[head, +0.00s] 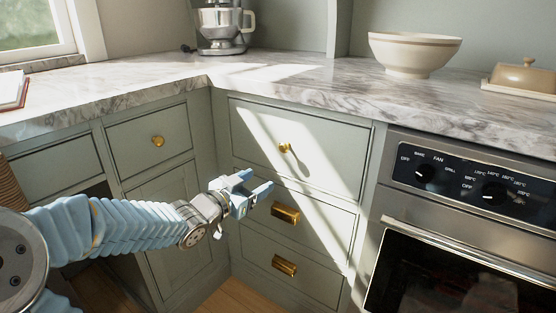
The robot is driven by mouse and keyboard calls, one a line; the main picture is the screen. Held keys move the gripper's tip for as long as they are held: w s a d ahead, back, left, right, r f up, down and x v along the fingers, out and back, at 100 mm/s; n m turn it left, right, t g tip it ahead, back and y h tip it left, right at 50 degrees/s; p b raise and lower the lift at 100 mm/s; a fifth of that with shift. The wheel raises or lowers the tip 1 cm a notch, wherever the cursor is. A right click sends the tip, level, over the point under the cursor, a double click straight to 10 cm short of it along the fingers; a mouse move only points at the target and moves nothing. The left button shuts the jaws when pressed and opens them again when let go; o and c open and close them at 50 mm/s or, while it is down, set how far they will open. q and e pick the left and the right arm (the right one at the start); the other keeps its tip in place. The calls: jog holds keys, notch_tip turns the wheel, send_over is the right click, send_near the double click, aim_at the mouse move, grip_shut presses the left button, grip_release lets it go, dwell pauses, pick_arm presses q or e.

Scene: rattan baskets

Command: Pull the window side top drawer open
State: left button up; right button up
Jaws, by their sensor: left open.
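On the window side, a green-grey top drawer (130,130) with a round brass knob (158,141) is shut under the marble counter. On the side next to the oven, a wide top drawer (325,155) with a round brass knob (284,147) is also shut. My left gripper (259,181) is open and empty. It appears in front of the oven-side drawers, below and left of that knob, and points right. It appears to touch no handle. My right gripper is out of view.
Two lower drawers with brass cup pulls (285,214) (284,265) are shut. An oven (460,230) stands at the right. A mixer (222,25), a bowl (412,55) and a butter dish (524,76) stand on the counter (300,85). The window (28,24) is at upper left.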

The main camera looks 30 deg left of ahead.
aim_at(282, 150)
pick_arm(q)
jog(key=shift+t, duration=0.5)
jog(key=w+r, duration=0.1)
jog(key=w, duration=0.3)
jog(key=w+r, duration=0.1)
jog(key=w, duration=0.3)
jog(key=w+r, duration=0.1)
jog(key=w, duration=0.2)
jog(key=shift+w+a, duration=0.3)
jog(key=shift+w, duration=0.1)
grip_shut()
